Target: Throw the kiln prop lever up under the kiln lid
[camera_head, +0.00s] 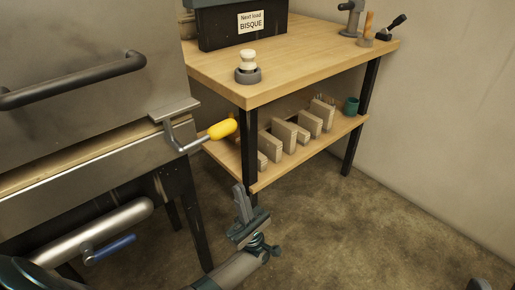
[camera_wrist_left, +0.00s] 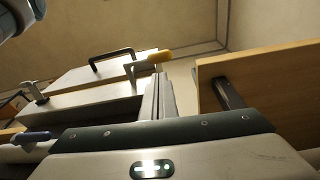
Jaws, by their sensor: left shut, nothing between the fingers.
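The kiln lid (camera_head: 80,50) fills the upper left of the head view, with a dark bar handle (camera_head: 75,80). A tan band shows between it and the kiln body (camera_head: 100,170). The prop lever (camera_head: 183,142) is a bent metal rod at the lid's right corner, with a yellow grip (camera_head: 222,129) sticking out to the right. In the left wrist view the yellow grip (camera_wrist_left: 160,56) shows just beyond my fingertips. My left gripper (camera_head: 240,190) is shut and empty, below and right of the grip, apart from it.
A wooden workbench (camera_head: 310,60) stands right of the kiln, its dark leg (camera_head: 248,150) close behind my gripper. Its lower shelf (camera_head: 310,150) holds several pale slabs. A pipe with a blue lever (camera_head: 110,248) sits under the kiln. The floor at right is mostly clear.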

